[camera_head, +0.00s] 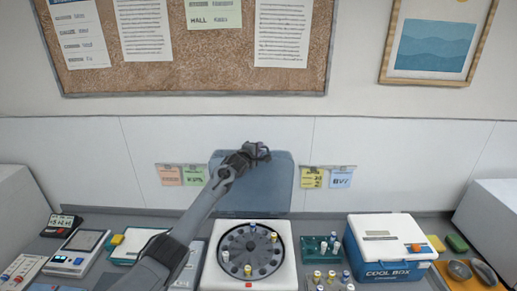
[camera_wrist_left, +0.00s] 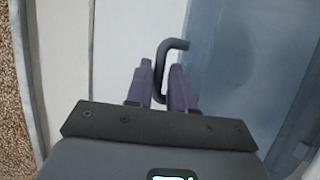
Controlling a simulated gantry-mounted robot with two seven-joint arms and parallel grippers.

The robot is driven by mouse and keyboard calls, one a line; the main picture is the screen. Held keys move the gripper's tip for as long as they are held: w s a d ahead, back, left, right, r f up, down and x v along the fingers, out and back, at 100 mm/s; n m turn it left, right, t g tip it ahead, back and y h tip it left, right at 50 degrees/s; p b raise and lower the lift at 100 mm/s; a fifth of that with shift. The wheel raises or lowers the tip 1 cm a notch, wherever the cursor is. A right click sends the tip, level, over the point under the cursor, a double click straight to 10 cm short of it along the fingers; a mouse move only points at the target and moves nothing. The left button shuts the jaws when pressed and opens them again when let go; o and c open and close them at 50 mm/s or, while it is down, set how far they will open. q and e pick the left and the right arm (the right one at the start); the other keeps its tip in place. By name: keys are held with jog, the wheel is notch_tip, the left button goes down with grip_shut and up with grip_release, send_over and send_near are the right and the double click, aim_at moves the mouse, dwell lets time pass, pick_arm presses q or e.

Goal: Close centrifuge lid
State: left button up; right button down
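The centrifuge (camera_head: 281,272) is a white box on the counter with a dark round rotor (camera_head: 250,252) holding several coloured-cap tubes. Its blue-grey lid (camera_head: 275,185) stands open, upright behind the rotor against the wall. In the left wrist view the lid (camera_wrist_left: 255,75) fills the right side. My left gripper (camera_head: 262,150) is at the lid's top edge. In the left wrist view, the purple fingers of my left gripper (camera_wrist_left: 163,80) are close together on either side of a bent grey handle (camera_wrist_left: 175,45), and look shut on it. My right gripper is not in view.
A tube rack (camera_head: 322,248) and a blue cool box (camera_head: 390,250) with a white top stand right of the centrifuge. My left arm crosses above the counter.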

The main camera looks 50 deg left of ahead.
pick_arm(q)
jog(key=shift+w+a, duration=0.15)
jog(key=shift+w, duration=0.05)
dwell(0.3)
grip_shut()
